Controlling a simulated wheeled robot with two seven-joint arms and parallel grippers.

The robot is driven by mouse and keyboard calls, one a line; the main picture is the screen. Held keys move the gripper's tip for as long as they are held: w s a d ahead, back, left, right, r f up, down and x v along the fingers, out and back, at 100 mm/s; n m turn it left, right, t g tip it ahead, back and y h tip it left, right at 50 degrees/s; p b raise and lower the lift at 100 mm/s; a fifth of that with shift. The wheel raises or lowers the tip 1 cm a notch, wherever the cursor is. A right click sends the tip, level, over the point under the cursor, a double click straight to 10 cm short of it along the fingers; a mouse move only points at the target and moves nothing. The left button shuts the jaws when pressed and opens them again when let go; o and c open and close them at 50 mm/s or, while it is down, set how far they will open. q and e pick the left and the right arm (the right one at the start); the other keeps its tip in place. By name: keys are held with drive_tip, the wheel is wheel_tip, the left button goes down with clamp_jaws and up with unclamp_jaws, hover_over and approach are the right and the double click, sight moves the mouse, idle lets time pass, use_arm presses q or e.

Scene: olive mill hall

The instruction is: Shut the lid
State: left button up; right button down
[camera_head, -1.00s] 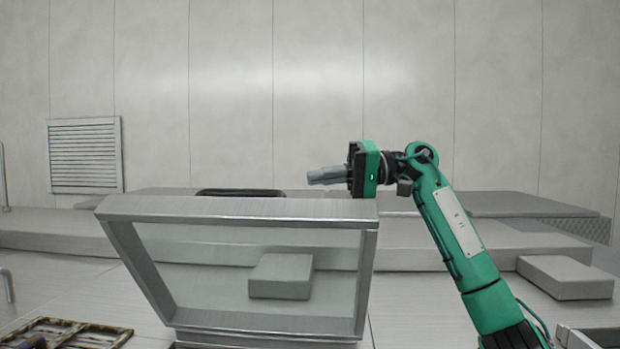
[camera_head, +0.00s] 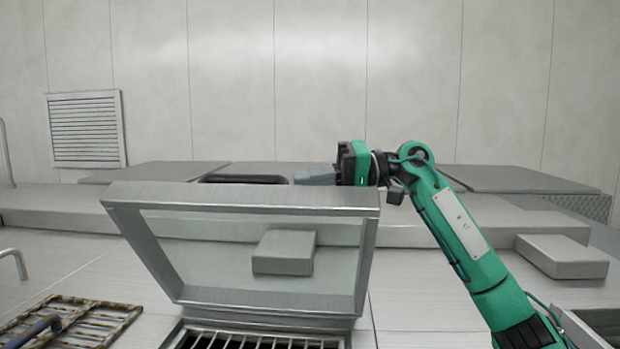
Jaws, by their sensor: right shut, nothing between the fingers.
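The lid (camera_head: 245,197) is a grey metal frame with a clear pane, standing raised and tilted on its lower edge. A dark handle (camera_head: 243,179) shows behind its top edge. Below it is the opening with a dark grate (camera_head: 262,341), partly cut off by the frame's bottom. My right gripper (camera_head: 312,175) is shut and empty, just behind the top edge of the lid, to the right of the handle. The lid's top edge hides part of the fingers, and I cannot tell whether they touch it. My left gripper is not in view.
A rusty slatted rack (camera_head: 88,322) lies on the floor at lower left. A grey block (camera_head: 562,256) sits on the right, with a grey bin (camera_head: 600,320) below it. Low grey platforms run along the wall, which has a louvred vent (camera_head: 86,130).

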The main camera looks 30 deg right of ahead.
sight(304, 199)
drive_tip(key=shift+s+a+f+b, duration=0.15)
drive_tip(key=shift+s+f+b, duration=0.2)
drive_tip(key=shift+b, duration=0.2)
drive_tip(key=s+a+f+b, duration=0.1)
drive_tip(key=b, duration=0.1)
drive_tip(key=s+a+f+n+b, duration=0.1)
drive_tip(key=b, duration=0.1)
drive_tip(key=shift+s, duration=0.35)
drive_tip(key=shift+s+a, duration=0.2)
drive_tip(key=shift+s, duration=0.15)
drive_tip(key=shift+r, duration=0.2)
